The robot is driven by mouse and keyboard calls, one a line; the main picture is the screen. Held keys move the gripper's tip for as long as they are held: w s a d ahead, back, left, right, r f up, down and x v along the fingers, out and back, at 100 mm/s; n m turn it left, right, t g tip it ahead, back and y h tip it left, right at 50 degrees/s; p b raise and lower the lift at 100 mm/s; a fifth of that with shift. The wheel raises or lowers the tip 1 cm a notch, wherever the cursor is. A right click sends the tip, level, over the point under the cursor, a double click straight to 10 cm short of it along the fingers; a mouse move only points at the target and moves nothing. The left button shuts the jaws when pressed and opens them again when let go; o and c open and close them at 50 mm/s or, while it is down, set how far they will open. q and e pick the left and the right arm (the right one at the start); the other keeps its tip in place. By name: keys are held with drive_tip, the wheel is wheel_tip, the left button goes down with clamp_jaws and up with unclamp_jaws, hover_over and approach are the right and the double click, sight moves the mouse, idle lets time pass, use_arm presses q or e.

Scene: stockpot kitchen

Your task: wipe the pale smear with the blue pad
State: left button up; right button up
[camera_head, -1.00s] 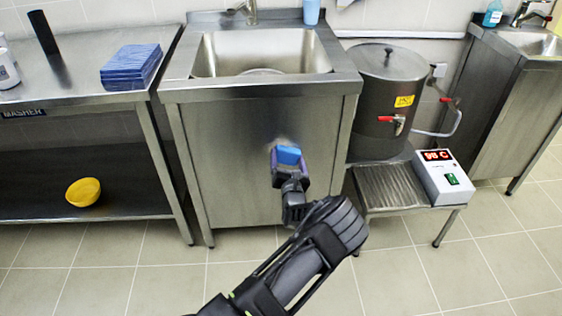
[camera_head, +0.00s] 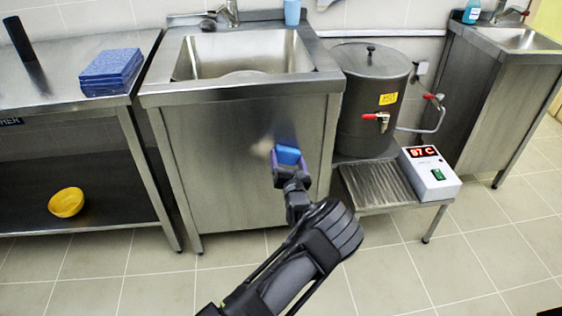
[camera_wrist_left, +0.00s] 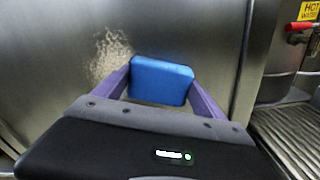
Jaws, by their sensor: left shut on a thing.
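The blue pad (camera_head: 288,155) is held by my left gripper (camera_head: 289,160) in front of the steel sink cabinet's front panel (camera_head: 215,170). In the left wrist view the blue pad (camera_wrist_left: 161,80) sits between the two purple fingers of the left gripper (camera_wrist_left: 160,88). The pale smear (camera_wrist_left: 110,52) shows on the steel panel, up and left of the pad. In the head view a faint pale patch of the smear (camera_head: 264,146) shows just left of the pad. I cannot tell whether the pad touches the panel. My right gripper is not in view.
A steel urn (camera_head: 368,100) with red-handled taps stands right of the sink cabinet. A low slatted stand (camera_head: 375,188) holds a white display box (camera_head: 430,172). A table at left carries a stack of blue cloths (camera_head: 110,72); a yellow bowl (camera_head: 66,202) is on its shelf.

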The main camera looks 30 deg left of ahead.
sight(277, 152)
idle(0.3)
use_arm(q)
drive_tip(key=shift+a+r+p, duration=0.1)
drive_tip(key=shift+r+p, duration=0.8)
drive_tip(key=shift+r, duration=0.2)
drive_tip(key=shift+w, duration=0.1)
drive_tip(key=shift+a+r, duration=0.1)
drive_tip(key=shift+r, duration=0.1)
drive_tip(key=shift+s+a+r+p, duration=0.1)
drive_tip(key=shift+s+a+p, duration=0.9)
drive_tip(key=shift+a, duration=0.15)
drive_tip(key=shift+s+a+f, duration=0.25)
drive_tip(key=shift+s+a, duration=0.15)
drive_tip(key=shift+a, duration=0.05)
drive_tip(key=shift+p, duration=0.3)
